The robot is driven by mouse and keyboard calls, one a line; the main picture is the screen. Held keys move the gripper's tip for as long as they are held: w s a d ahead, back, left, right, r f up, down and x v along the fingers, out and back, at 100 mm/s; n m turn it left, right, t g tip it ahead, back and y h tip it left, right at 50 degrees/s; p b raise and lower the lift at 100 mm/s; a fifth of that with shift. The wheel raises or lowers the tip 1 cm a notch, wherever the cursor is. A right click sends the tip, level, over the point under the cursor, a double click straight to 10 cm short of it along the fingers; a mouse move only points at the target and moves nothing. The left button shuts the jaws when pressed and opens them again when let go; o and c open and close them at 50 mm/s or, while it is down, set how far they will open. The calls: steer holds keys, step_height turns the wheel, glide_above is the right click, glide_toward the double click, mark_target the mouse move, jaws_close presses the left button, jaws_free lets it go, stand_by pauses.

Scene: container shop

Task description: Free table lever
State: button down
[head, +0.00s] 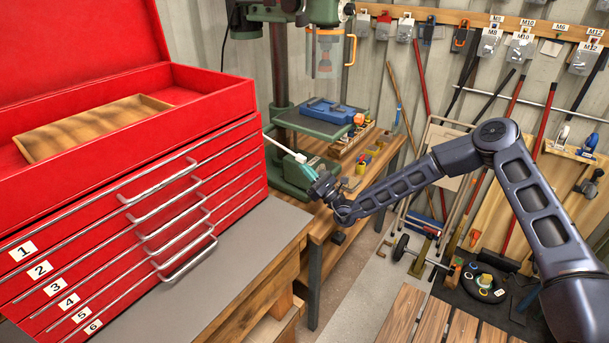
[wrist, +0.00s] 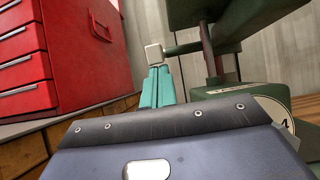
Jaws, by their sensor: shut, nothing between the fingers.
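The drill press (head: 280,75) stands behind the bench corner. A pale lever (head: 283,147) sticks out to the left below its green table (head: 318,122); its end near my gripper looks block-like. My gripper (head: 307,166) is beside that end, with its teal fingers shut and empty. In the wrist view, the shut fingertips (wrist: 157,72) point at a cream block (wrist: 154,52) on a short green rod (wrist: 184,47). The block is just beyond the tips; I cannot tell whether they touch. The rod's far end meets the green press parts at the right.
A red tool chest (head: 130,150) with numbered drawers and protruding handles stands at the left on a grey worktop (head: 235,260). A blue vise (head: 332,112) sits on the press table. Small tools lie on the wooden bench (head: 378,172) behind my gripper. Open floor shows below.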

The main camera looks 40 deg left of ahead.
step_height(320, 180, up, 12)
steer(key=d, duration=0.1)
steer(key=shift+r, duration=0.2)
stand_by(0.3)
stand_by(0.4)
steer(key=d+r, duration=0.1)
steer(key=d, duration=0.8)
steer(key=shift+d+r, duration=0.4)
